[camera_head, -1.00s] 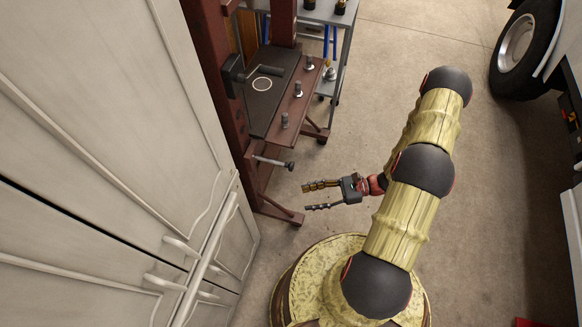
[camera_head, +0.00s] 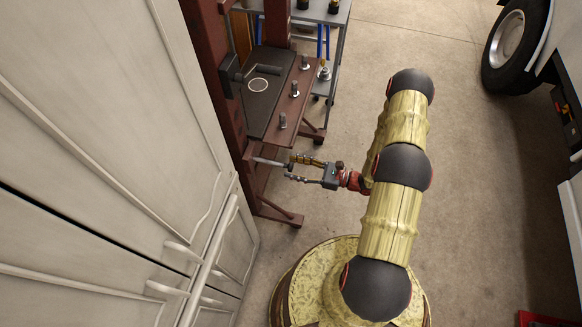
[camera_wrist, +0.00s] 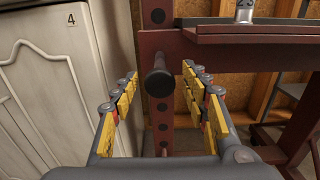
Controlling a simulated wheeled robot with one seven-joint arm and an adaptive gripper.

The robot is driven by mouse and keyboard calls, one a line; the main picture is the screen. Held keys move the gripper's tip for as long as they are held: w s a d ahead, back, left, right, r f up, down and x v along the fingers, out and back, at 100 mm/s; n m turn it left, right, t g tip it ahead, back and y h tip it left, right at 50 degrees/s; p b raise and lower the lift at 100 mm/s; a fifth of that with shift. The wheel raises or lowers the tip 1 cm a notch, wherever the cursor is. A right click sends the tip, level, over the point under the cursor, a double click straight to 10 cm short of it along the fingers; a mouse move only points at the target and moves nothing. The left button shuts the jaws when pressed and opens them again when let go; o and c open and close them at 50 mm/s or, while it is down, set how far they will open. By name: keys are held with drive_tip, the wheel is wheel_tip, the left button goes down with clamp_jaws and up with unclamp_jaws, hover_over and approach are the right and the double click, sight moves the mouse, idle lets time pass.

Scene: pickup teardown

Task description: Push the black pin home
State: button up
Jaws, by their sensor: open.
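The black pin (camera_head: 266,161) sticks out of the dark red press frame (camera_head: 241,120) with its grey shaft showing in the head view. In the wrist view the pin's round black end (camera_wrist: 158,82) faces me. My gripper (camera_head: 290,168) is open, with its fingers on either side of the pin's outer end. In the wrist view my gripper (camera_wrist: 160,73) shows a gap on both sides of the pin. I see no contact. How far the pin sits in its hole is hidden behind its end.
A black plate (camera_head: 270,92) and a red beam with several metal studs (camera_head: 294,90) lie above the pin. A white cabinet (camera_head: 110,150) stands close on the left. A grey cart (camera_head: 335,45) stands behind. Open floor (camera_head: 470,200) lies on the right.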

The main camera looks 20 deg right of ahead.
drive_tip(key=shift+w+a, duration=0.35)
drive_tip(key=shift+a, duration=0.2)
drive_tip(key=shift+c, duration=1.4)
clamp_jaws()
